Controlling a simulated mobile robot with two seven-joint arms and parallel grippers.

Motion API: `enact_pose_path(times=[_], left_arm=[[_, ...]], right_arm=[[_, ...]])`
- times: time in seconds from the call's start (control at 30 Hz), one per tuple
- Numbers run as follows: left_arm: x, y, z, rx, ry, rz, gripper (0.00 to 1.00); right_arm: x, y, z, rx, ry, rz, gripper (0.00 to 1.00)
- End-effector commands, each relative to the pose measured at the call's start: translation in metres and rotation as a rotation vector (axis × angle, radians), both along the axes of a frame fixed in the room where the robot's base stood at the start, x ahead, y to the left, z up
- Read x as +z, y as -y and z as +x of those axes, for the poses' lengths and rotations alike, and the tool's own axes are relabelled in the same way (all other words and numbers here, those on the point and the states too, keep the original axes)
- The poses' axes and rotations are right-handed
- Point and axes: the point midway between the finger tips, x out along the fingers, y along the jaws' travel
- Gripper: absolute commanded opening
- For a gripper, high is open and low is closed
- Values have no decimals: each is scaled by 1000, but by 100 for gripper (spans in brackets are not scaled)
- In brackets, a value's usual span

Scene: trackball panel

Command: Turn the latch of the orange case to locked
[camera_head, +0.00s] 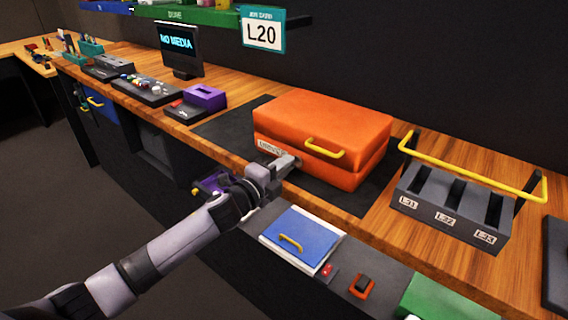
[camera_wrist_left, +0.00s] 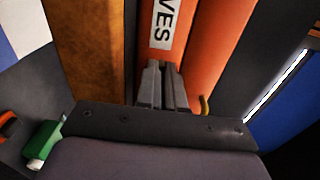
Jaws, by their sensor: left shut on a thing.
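The orange case (camera_head: 325,125) lies closed on a dark mat on the wooden bench, with a yellow handle (camera_head: 323,149) on its front. A pale label (camera_head: 270,147) is on the front, left of the handle; part of it also shows in the left wrist view (camera_wrist_left: 165,25). My left gripper (camera_head: 290,162) is at the case front, between label and handle. In the left wrist view its fingers (camera_wrist_left: 162,80) are close together against the orange front, shut on the latch, which they hide. I cannot tell the latch's angle. My right gripper is not in view.
A dark slotted rack (camera_head: 450,205) with a yellow bar (camera_head: 470,165) stands right of the case. A blue panel with a yellow handle (camera_head: 300,238) lies in front, below the bench edge. A purple device (camera_head: 204,97) and a screen (camera_head: 180,50) stand to the left.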

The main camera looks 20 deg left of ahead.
Motion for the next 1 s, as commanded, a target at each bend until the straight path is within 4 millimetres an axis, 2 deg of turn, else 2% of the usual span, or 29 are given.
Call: enact_pose_path(times=[0.63, 0.67, 0.7, 0.73, 1.0], left_arm=[[-1, 0, 0, 0, -18, -46, 0], [-1, 0, 0, 0, -18, -46, 17], [-1, 0, 0, 0, -18, -46, 30], [-1, 0, 0, 0, -17, -45, 33], [-1, 0, 0, 0, -16, -43, 33]], right_arm=[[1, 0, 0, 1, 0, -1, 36], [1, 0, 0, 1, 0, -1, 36], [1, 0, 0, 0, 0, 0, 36], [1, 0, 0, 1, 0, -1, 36], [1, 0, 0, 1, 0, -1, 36]])
